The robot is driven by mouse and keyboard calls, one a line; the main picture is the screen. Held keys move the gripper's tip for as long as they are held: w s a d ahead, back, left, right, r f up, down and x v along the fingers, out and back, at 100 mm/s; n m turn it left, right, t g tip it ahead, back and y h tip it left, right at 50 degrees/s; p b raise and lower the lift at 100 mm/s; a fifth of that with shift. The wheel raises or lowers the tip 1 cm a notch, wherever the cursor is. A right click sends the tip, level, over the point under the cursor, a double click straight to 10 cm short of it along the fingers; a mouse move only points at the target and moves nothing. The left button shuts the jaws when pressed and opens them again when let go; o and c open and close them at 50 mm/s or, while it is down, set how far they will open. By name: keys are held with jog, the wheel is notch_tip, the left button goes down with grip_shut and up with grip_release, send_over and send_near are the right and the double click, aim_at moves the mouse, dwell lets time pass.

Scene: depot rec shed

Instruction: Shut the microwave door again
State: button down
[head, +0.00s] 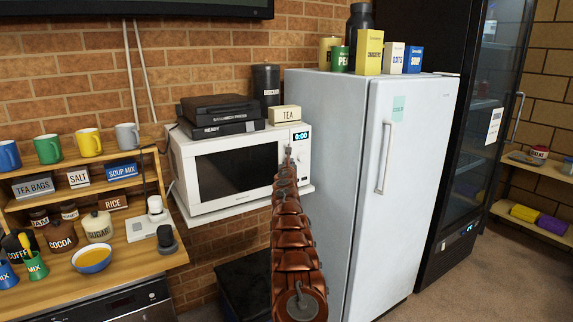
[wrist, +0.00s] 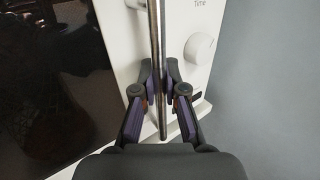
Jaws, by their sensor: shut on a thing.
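The white microwave (head: 215,204) sits on a wall shelf to the left of the fridge. Its dark-windowed door (head: 235,172) looks flush or nearly flush with the body; I cannot tell if a small gap remains. In the wrist view the door handle (wrist: 155,45) is an upright metal bar, with the dark door window (wrist: 50,80) to its left and a control panel with a white knob (wrist: 199,49) to its right. My gripper (wrist: 159,78) is shut on this handle, one finger on each side. In the head view my arm hides the handle's lower part.
A tea box (head: 285,115) and dark flat boxes (head: 215,115) lie on the microwave, with a black canister (head: 266,88) behind. The white fridge (head: 345,180) stands close on the right. A wooden shelf unit (head: 130,262) with mugs and jars stands on the left.

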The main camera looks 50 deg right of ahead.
jog(key=shift+w+a+f, duration=0.1)
jog(key=shift+w, duration=0.05)
jog(key=shift+r, duration=0.2)
jog(key=shift+w, duration=0.2)
jog(key=c, duration=1.2)
grip_release()
jog(key=shift+w, duration=0.2)
jog(key=shift+f, duration=0.1)
jog(key=shift+s, duration=0.15)
jog(key=shift+s, duration=0.15)
